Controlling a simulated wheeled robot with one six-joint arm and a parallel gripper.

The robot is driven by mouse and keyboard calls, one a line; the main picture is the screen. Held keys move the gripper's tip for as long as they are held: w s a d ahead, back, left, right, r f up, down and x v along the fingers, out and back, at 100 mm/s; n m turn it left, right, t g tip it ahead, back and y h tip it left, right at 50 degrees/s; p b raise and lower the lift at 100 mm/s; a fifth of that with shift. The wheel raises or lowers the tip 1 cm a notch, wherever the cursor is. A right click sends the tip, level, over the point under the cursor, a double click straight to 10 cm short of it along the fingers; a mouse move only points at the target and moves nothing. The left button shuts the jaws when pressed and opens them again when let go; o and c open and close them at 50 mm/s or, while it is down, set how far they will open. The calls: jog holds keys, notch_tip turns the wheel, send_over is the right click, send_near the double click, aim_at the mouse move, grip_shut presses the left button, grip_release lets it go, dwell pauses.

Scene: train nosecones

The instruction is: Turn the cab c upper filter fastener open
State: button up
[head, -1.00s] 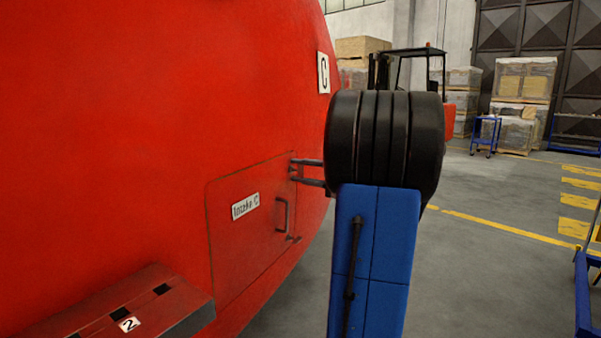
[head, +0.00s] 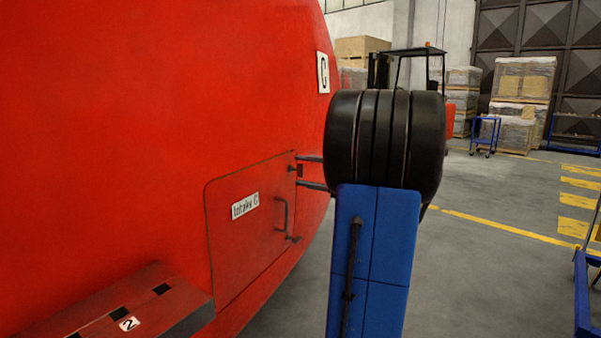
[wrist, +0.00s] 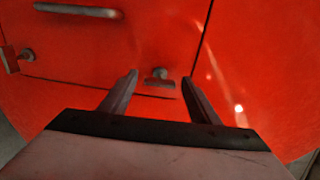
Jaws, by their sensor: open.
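The red door (head: 240,265) labelled Intake C is flush in the red nosecone. Its upper fastener (head: 299,171) is a small dark knob with a bar at the door's right edge, close to upright. In the wrist view this fastener (wrist: 158,80) lies just past and between my fingertips, its bar across the picture. The lower fastener (head: 293,239) has its bar about level; it also shows in the wrist view (wrist: 14,59). My gripper (head: 312,172) is open around the upper fastener's line, one finger above the other, and appears apart from it.
A door handle (head: 282,214) sits left of the fasteners. A red step (head: 180,305) marked 2 juts out at lower left. A C plate (head: 323,73) is above. A forklift (head: 410,65) and stacked crates stand far behind. Floor at right is largely clear.

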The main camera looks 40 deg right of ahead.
jog(key=v, duration=1.5)
jog(key=shift+s, duration=0.3)
jog(key=w+a+f+n+g+y, duration=0.1)
jog(key=w+a+f+n+g, duration=0.15)
jog(key=a, duration=0.65)
jog(key=w+a+f+n+g, duration=0.1)
jog(key=a+f+g, duration=0.3)
jog(key=a, duration=0.6)
jog(key=w+a+f+n+g+y, duration=0.1)
jog(key=w+a+f+g, duration=0.15)
jog(key=a, duration=0.65)
jog(key=s+a+f+n+g+h, duration=0.3)
jog(key=s+a+f+n+h, duration=0.4)
jog(key=s+a+f, duration=0.5)
jog(key=shift+s+a+f+n+h, duration=0.35)
jog(key=shift+s+a+n, duration=0.9)
jog(key=shift+s, duration=0.65)
jog(key=shift+d, duration=0.1)
